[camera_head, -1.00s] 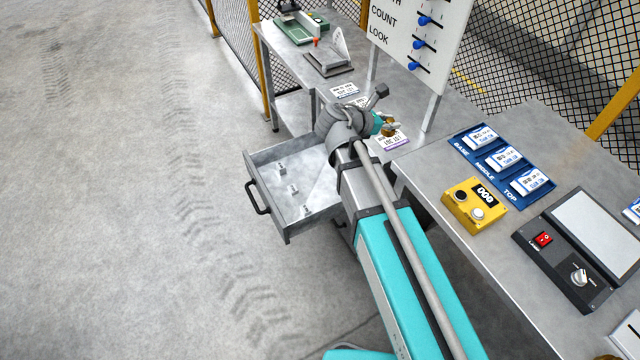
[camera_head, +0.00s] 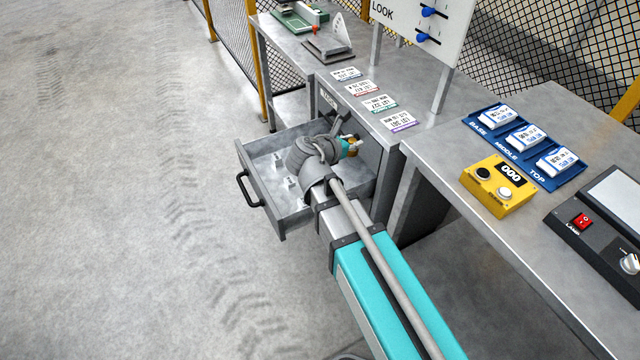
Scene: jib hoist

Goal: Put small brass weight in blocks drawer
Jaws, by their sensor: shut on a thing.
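The blocks drawer (camera_head: 262,220) is pulled out from under the bench, with its front and dark handle to the left. A few small grey pieces show on its floor, partly hidden behind my arm. My gripper (camera_head: 350,147) is over the inner right part of the drawer, by the bench edge. It is shut on the small brass weight (camera_head: 353,151), of which only a small golden bit shows. Whether the weight is above the drawer rim or below it I cannot tell.
Several labelled cards (camera_head: 378,103) lie on the bench above the drawer. A blue tray (camera_head: 563,181) with cards, a yellow counter box (camera_head: 497,190) and a dark lamp panel (camera_head: 585,238) stand on the right bench. The floor at left is clear.

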